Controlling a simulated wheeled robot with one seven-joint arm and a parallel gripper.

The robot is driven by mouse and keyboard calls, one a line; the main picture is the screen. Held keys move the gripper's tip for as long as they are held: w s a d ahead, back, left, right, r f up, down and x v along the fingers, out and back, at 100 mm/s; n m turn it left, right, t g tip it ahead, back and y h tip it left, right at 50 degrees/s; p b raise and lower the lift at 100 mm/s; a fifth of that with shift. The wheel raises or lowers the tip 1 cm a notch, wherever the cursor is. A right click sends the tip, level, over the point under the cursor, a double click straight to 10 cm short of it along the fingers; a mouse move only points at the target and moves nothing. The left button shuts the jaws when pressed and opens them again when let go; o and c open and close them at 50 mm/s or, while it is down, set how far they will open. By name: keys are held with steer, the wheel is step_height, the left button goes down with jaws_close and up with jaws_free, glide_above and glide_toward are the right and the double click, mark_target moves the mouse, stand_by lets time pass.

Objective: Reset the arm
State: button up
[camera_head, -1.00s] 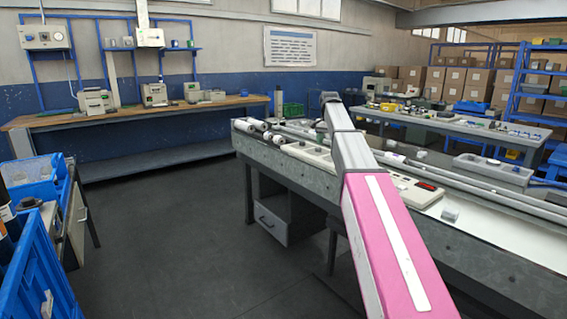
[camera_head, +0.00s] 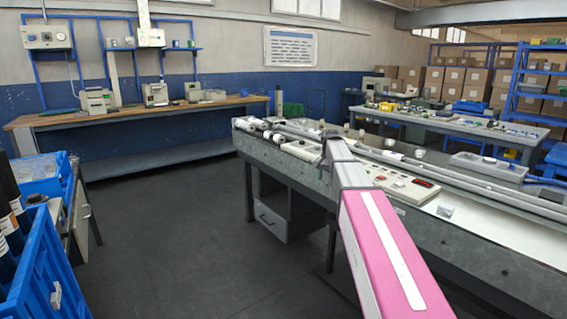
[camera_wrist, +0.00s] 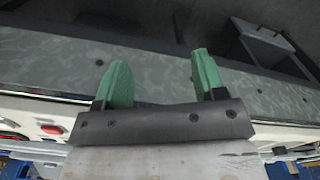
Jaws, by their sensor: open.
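My gripper (camera_wrist: 158,82) shows in the wrist view with its two green fingers spread apart and nothing between them. Behind the fingers in that view is the grey metal side of the wrapper machine (camera_wrist: 150,66). In the head view my pink and grey arm reaches forward over the long wrapper machine (camera_head: 480,238). The gripper itself is hidden there behind the arm links. A control panel with a red display (camera_head: 424,184) sits on the machine to the right of my arm.
A grey drawer unit (camera_head: 285,212) stands under the machine. A wooden workbench (camera_head: 140,113) runs along the back wall. A blue crate (camera_head: 50,275) is at the near left. A table with small parts (camera_head: 455,125) stands behind the machine. The floor between is clear.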

steer(key=s+f+n, duration=0.5)
steer(key=s+f, duration=2.2)
steer(key=s, duration=0.3)
steer(key=shift+s+n, duration=0.25)
steer(key=shift+n, duration=0.15)
